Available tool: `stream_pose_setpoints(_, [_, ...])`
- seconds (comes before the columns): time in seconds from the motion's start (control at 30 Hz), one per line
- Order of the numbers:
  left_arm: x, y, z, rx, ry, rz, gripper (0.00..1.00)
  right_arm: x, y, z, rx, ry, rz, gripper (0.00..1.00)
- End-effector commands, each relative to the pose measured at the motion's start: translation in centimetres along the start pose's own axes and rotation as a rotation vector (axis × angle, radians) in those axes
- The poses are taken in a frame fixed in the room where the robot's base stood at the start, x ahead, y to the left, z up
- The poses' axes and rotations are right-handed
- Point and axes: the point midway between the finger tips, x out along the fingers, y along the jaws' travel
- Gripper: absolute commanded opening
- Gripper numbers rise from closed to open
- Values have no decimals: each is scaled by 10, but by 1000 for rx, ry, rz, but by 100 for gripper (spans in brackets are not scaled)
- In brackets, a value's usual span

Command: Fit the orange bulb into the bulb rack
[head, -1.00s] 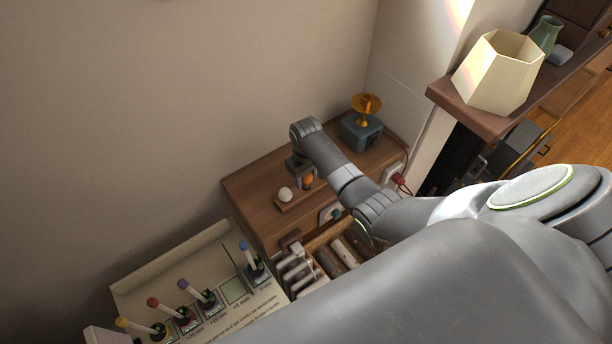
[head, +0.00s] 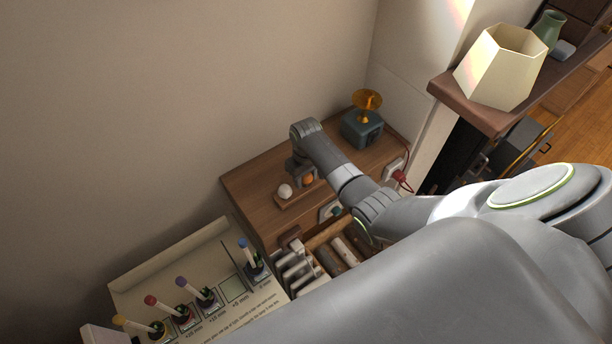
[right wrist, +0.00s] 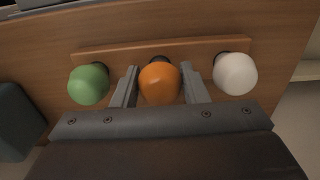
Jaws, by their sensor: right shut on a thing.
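The orange bulb (right wrist: 160,84) sits between the fingers of my right gripper (right wrist: 160,90), at the middle of the wooden bulb rack (right wrist: 125,52) in the right wrist view. My right gripper is shut on it, and the bulb lines up with a dark socket at the rack. A green bulb (right wrist: 88,84) is on the left of the rack and a white bulb (right wrist: 235,74) on the right. In the head view the orange bulb (head: 308,179) shows under my right gripper (head: 303,174), beside the white bulb (head: 285,191). My left gripper is out of view.
A blue-grey box with an orange lamp top (head: 367,101) stands at the back of the wooden table (head: 250,188). A red plug and cable (head: 402,178) are at its right. A mat with several colour-tipped holders (head: 208,297) lies at lower left. My right arm covers much of the front.

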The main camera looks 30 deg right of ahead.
Motion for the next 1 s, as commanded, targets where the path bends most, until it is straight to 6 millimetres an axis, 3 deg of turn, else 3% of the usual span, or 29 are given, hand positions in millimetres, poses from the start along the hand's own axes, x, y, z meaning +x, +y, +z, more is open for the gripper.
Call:
stream_pose_setpoints(0.37, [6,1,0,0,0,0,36,8,0,0,0,0,0,16])
stream_pose_setpoints(0.4, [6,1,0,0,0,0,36,8,0,0,0,0,0,42])
stream_pose_setpoints(0.6, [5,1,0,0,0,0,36,7,0,0,0,0,0,65])
stream_pose_setpoints(1.0, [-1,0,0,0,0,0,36,2,0,0,0,0,0,65])
